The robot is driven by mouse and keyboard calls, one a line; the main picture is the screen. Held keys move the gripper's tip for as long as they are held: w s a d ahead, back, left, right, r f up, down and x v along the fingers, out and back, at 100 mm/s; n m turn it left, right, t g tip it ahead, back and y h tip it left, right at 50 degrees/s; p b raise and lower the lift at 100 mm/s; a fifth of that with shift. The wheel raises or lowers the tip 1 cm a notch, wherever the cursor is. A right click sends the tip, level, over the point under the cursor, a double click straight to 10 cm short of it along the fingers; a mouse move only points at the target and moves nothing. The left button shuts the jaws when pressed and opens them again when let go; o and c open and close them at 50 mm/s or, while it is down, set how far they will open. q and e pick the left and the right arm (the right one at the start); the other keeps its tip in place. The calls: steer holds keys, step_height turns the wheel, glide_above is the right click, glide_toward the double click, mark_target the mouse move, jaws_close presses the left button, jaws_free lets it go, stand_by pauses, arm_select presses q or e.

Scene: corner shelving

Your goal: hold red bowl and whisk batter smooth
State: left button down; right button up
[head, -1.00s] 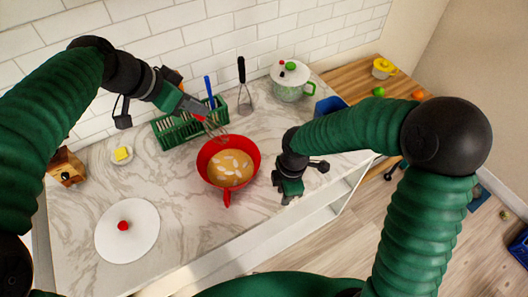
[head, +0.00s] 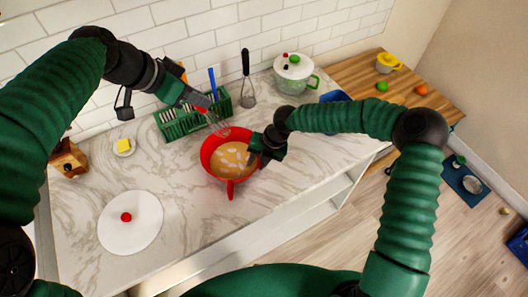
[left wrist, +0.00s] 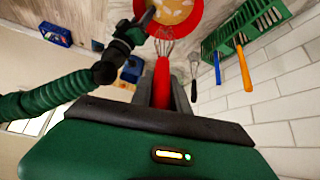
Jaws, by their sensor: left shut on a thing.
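The red bowl (head: 206,148) stands on the marble counter, with tan batter (head: 228,158) and pale lumps inside. My left gripper (head: 196,103) is shut on the red handle of the whisk (head: 217,124), up and behind the bowl. The whisk's wires point down toward the bowl's back edge; the left wrist view shows its red handle (left wrist: 161,82) between my fingers, with the wires over the bowl's rim (left wrist: 192,27). My right gripper (head: 257,150) is at the bowl's right rim. Its fingers are too dark and small to tell if they grip the rim.
A green rack (head: 180,125) with utensils stands behind the bowl, against the tiled wall. A lidded pot (head: 294,76) is at the back right. A white round board (head: 130,236) with a red knob lies front left. The counter in front of the bowl is clear.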

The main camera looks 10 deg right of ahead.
arm_select(q)
steer(key=shift+s+d, duration=0.1)
arm_select(e)
steer(key=shift+x, duration=1.05)
arm_select(q)
steer(key=shift+d, duration=0.4)
arm_select(e)
steer(key=shift+d+f, duration=0.2)
steer(key=shift+d, duration=0.15)
arm_select(q)
steer(key=shift+a, duration=0.15)
arm_select(e)
steer(key=shift+a, duration=0.15)
steer(key=c, duration=0.6)
arm_select(q)
steer(key=shift+a, duration=0.15)
arm_select(e)
steer(key=shift+a, duration=0.1)
jaws_close()
steer(key=shift+o, duration=2.2)
jaws_free()
